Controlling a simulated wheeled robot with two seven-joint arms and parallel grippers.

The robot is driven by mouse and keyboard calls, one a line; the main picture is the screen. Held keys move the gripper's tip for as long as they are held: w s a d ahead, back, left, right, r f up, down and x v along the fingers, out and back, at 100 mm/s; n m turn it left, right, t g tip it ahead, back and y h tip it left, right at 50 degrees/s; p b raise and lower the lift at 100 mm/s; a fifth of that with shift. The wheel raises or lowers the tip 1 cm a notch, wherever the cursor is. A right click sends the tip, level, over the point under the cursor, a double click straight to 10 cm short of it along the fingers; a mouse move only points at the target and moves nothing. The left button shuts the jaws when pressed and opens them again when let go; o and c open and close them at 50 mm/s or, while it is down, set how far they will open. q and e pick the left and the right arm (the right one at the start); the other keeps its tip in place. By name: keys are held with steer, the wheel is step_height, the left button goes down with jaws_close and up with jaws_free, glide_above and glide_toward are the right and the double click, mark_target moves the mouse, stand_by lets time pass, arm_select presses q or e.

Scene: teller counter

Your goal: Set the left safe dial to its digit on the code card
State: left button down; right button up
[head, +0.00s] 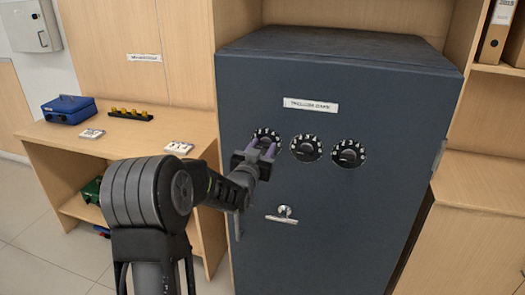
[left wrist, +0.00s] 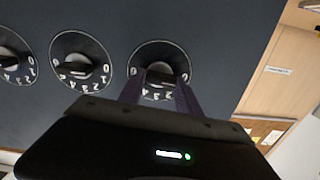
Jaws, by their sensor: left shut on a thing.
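The left safe dial (head: 266,134) is a black dial with white digits on the safe's dark front. My left gripper (head: 262,153) is at this dial and covers its lower part in the head view. In the left wrist view the fingers (left wrist: 159,84) are shut on the knob of the left dial (left wrist: 161,52), one on each side. The digit it is set to cannot be read. A small white card (head: 179,147) lies on the desk's near right corner, and another white piece (head: 92,134) lies farther left. Their print is too small to read. My right gripper is not in view.
The middle dial (head: 307,149) and right dial (head: 348,154) sit close to the right of the gripper. A silver handle (head: 284,213) sticks out below them. A blue cash box (head: 68,108) and a black rack with yellow pieces (head: 130,114) stand on the desk.

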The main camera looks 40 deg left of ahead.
arm_select(q)
steer(key=m+b, duration=0.3)
steer(key=shift+f+m+b, duration=0.15)
steer(key=shift+m+b, duration=0.2)
steer(key=shift+m, duration=0.05)
steer(key=m+b, duration=0.2)
steer(key=m, duration=0.1)
steer(key=shift+d+m, duration=0.1)
steer(key=shift+m, duration=0.2)
steer(key=m+b, duration=0.1)
steer(key=m, duration=0.3)
steer(key=shift+d+m, duration=0.1)
steer(key=shift+m, duration=0.2)
steer(key=m, duration=0.4)
steer(key=shift+w+m+b, duration=0.1)
steer(key=shift+m+b, duration=0.2)
steer(key=shift+b, duration=0.05)
steer(key=c, duration=0.8)
jaws_free()
steer(key=shift+c, duration=0.2)
